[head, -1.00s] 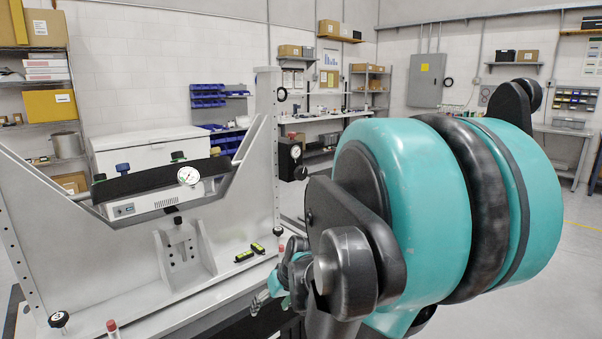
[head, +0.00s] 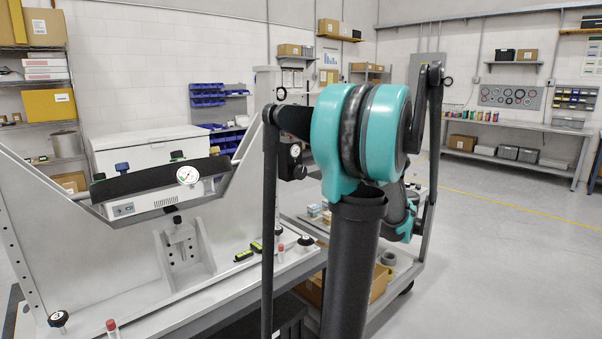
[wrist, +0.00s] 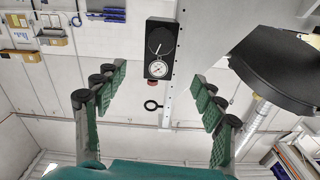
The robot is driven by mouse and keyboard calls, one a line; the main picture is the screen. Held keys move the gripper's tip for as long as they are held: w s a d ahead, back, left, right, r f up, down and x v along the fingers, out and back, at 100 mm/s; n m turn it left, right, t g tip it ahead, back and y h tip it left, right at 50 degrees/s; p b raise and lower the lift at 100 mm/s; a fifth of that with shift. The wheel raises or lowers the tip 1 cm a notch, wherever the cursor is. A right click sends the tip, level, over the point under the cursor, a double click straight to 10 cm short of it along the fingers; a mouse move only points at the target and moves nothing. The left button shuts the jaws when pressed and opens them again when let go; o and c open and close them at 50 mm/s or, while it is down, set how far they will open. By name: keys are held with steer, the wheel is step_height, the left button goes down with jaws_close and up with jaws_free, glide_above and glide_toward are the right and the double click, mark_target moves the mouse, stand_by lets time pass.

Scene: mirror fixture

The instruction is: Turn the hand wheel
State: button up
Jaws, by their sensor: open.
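The hand wheel is a small black disc (wrist: 160,42) on a black box with a white dial gauge (wrist: 157,69), seen in the wrist view. The box is fixed to a pale perforated post. In the head view, the box with its gauge (head: 295,150) shows beside my arm, and the wheel (head: 299,171) sits low on it, partly hidden. My gripper (wrist: 160,82) is open and empty in the wrist view. Its green-padded fingers stand wide apart on either side of the box in the picture, not touching it. My arm hides the gripper in the head view.
The grey fixture frame (head: 150,270) carries a dark curved mirror edge with another dial gauge (head: 188,175). Several black knobs and small yellow-black levels (head: 243,255) are on its base. A cart (head: 400,265) with small items stands behind my arm. The floor at right is clear.

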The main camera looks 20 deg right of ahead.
mark_target(302, 172)
steer(key=x, duration=1.7)
steer(key=shift+w+a, duration=0.1)
steer(key=shift+c, duration=0.2)
steer(key=c, duration=1.1)
steer(key=shift+f+m, duration=0.1)
steer(key=shift+m, duration=0.3)
